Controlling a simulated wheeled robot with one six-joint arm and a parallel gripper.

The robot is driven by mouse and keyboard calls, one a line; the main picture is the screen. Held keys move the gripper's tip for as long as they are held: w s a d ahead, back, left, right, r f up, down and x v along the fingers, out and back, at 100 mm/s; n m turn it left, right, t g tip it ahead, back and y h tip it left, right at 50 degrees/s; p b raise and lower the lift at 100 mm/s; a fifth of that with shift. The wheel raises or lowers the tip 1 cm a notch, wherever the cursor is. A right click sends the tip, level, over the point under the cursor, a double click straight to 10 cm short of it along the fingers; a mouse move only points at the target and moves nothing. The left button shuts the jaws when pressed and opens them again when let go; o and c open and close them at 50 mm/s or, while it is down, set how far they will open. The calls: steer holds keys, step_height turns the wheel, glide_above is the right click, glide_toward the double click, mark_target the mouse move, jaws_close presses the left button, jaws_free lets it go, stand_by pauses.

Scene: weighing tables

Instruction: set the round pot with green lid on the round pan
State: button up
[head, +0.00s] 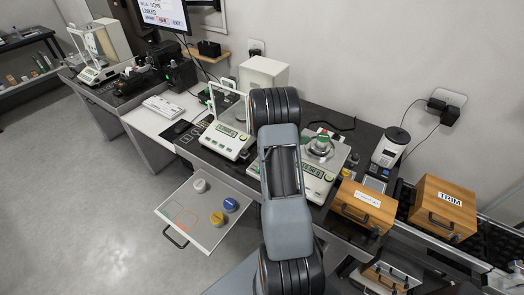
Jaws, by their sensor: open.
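A small pot with a green top (322,138) appears to stand on the round metal pan (318,152) of the right-hand balance (312,186). It is small in the picture, and I cannot tell exactly how it sits on the pan. My arm fills the middle of the head view and covers the left part of that balance. My gripper does not show; it is hidden behind the arm or out of frame.
A pull-out board (178,207) holds a white pot (200,186), a blue-lidded pot (231,205) and a yellow-lidded pot (217,219). Another balance (226,140) stands left of my arm. Wooden boxes (443,208) (362,207) stand at right. The floor at left is clear.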

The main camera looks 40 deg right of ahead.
steer(key=a+r+m+t+y, duration=0.2)
steer(key=a+r+m, duration=0.2)
steer(key=a+r, duration=0.4)
steer(key=s+a+r+m+t+y, duration=0.2)
steer(key=s+a+m+y, duration=0.1)
steer(key=a, duration=0.7)
steer(key=s+a+r+m+t+y, duration=0.3)
steer(key=a+y, duration=0.1)
steer(key=a, duration=0.7)
steer(key=s+a+r+m+t+y, duration=0.2)
steer(key=s+a+m+t+y, duration=0.1)
steer(key=a, duration=0.8)
steer(key=shift+s+r, duration=0.2)
steer(key=shift+s, duration=0.35)
steer(key=shift+c, duration=0.5)
